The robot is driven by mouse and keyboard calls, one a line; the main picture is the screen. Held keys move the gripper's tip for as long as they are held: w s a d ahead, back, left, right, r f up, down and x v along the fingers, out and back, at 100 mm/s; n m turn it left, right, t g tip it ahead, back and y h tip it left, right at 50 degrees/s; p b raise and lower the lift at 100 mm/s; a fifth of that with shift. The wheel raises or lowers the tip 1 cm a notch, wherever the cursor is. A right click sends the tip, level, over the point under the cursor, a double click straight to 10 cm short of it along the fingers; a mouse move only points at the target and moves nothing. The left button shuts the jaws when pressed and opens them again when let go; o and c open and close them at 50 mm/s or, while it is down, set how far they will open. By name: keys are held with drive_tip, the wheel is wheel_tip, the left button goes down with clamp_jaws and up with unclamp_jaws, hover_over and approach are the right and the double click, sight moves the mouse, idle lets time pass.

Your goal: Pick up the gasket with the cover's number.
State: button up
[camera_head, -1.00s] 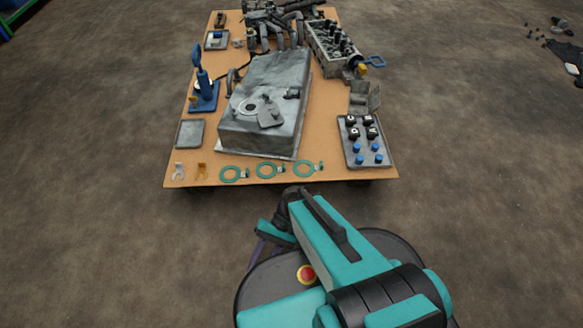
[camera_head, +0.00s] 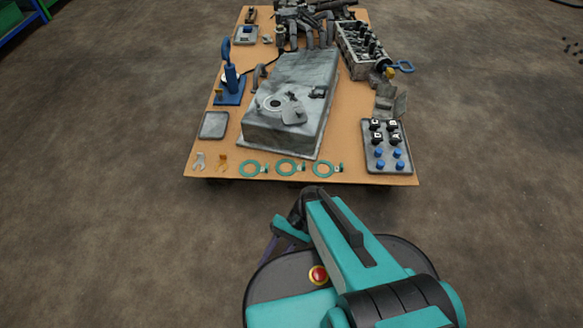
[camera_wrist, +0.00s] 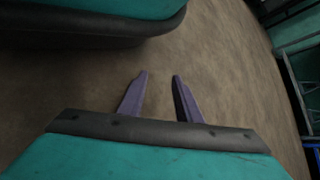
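Three green ring gaskets lie in a row along the near edge of the table: a left gasket (camera_head: 250,169), a middle gasket (camera_head: 288,168) and a right gasket (camera_head: 323,169). Each has a small pale tag at its right side; the numbers are too small to read. A cover (camera_head: 294,113) lies on top of the large grey tank (camera_head: 294,80), beside a round opening; no number on it is legible. My gripper (camera_wrist: 160,76) is open and empty, with its purple fingers apart over bare floor. It is short of the table, and the head view mostly hides it behind my arm.
The table (camera_head: 205,146) also bears a grey tray (camera_head: 214,125), two small forked pieces (camera_head: 222,162), a blue stand (camera_head: 229,87) and a tray of black and blue knobs (camera_head: 372,158). An engine block (camera_head: 362,50) stands at the back right.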

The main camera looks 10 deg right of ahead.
drive_tip(key=shift+w+d+r, duration=0.3)
drive_tip(key=w+d+r+m+t+p, duration=0.25)
drive_tip(key=w+d+r+p, duration=0.2)
drive_tip(key=d, duration=0.65)
drive_tip(key=w+d+r+m+t+h+p, duration=0.1)
drive_tip(key=w+d+r+t+p, duration=0.4)
drive_tip(key=d, duration=0.7)
drive_tip(key=w+d+r+m+t+p, duration=0.1)
drive_tip(key=w+d+r+m+p, duration=0.15)
drive_tip(key=w+d, duration=0.6)
drive_tip(key=s+d+r+n+t+h+p, duration=0.1)
drive_tip(key=s+d+r+h+p, duration=0.1)
drive_tip(key=d, duration=1.5)
drive_tip(key=s+d+r+n+h+p, duration=0.1)
drive_tip(key=s+d+r+n+h, duration=0.1)
drive_tip(key=d, duration=1.5)
drive_tip(key=s+d+r+n+t+h+p, duration=0.1)
drive_tip(key=s+d+r+h, duration=0.3)
drive_tip(key=d, duration=1.3)
drive_tip(key=shift+s+r+n+t+h+p, duration=0.35)
drive_tip(key=shift+r+h+p, duration=0.4)
drive_tip(key=shift+r, duration=1)
